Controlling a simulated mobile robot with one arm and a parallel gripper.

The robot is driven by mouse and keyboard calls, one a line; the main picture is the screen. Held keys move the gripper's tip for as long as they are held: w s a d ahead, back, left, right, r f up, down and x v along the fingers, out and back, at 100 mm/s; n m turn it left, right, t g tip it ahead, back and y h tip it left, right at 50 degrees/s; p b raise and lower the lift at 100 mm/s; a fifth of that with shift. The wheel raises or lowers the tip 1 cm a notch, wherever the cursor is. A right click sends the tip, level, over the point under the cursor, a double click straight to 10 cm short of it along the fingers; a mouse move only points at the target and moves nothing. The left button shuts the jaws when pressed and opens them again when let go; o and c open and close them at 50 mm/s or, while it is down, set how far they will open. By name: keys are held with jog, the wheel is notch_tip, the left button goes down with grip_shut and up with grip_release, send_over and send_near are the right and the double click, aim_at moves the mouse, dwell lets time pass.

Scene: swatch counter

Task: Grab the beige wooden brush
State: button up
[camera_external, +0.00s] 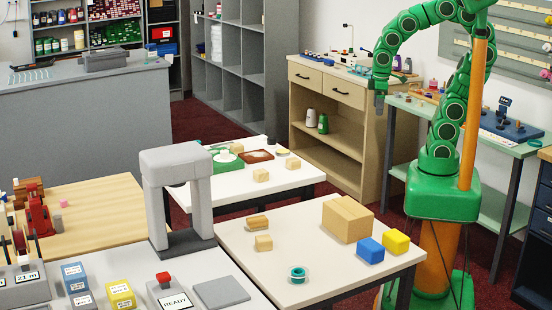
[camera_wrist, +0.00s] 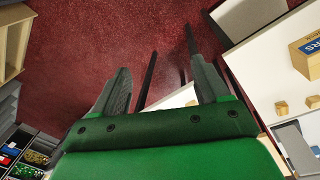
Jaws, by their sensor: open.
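A small tan wooden piece with a darker lower edge (camera_external: 257,223) lies on the near white table, left of the big wooden block; it looks like the beige wooden brush, but it is too small to be sure. A paler beige block (camera_external: 263,242) lies just in front of it. My gripper (camera_external: 379,104) hangs from the arched green arm, high in front of the wooden cabinet and well away from both pieces. In the wrist view my gripper's dark fingers (camera_wrist: 162,88) are spread apart with nothing between them. I cannot make out the brush in the wrist view.
The near white table (camera_external: 312,280) also holds a big wooden block (camera_external: 347,219), a blue block (camera_external: 370,250), a yellow block (camera_external: 396,241) and a teal ring (camera_external: 297,274). A grey arch-shaped device (camera_external: 177,195) stands at its left. Red floor (camera_wrist: 90,40) shows beyond my fingers.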

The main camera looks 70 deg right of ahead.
jog(key=w+a+r+n+t, duration=0.2)
jog(key=w+n+t, duration=0.1)
jog(key=w, duration=0.6)
jog(key=w+a+r+n+t, duration=0.1)
jog(key=w+a+n+t, duration=0.15)
jog(key=w, duration=0.65)
jog(key=w+a+f+n+t, duration=0.3)
jog(key=w+a+f+n, duration=0.6)
jog(key=w+a+n, duration=0.25)
jog(key=n+t+y, duration=0.3)
jog(key=n+y, duration=0.3)
jog(key=n, duration=1.1)
send_near(264, 218)
jog(key=w+d+r, duration=0.3)
jog(key=w+d, duration=0.4)
jog(key=w, duration=0.2)
jog(key=s+a+f+n+y, duration=0.1)
jog(key=a+n, duration=0.1)
jog(key=s+a+f+n+y, duration=0.1)
jog(key=s+a+f+n, duration=0.1)
jog(key=a, duration=0.1)
jog(key=s+a+f+n+g, duration=0.1)
jog(key=a+f+n, duration=0.1)
jog(key=shift+s+a+n+y, duration=0.25)
jog(key=shift+a+n+y, duration=0.15)
jog(key=shift+x, duration=3.1)
jog(key=shift+w+a+f, duration=0.35)
jog(key=shift+w+f, duration=0.05)
jog(key=shift+w, duration=0.15)
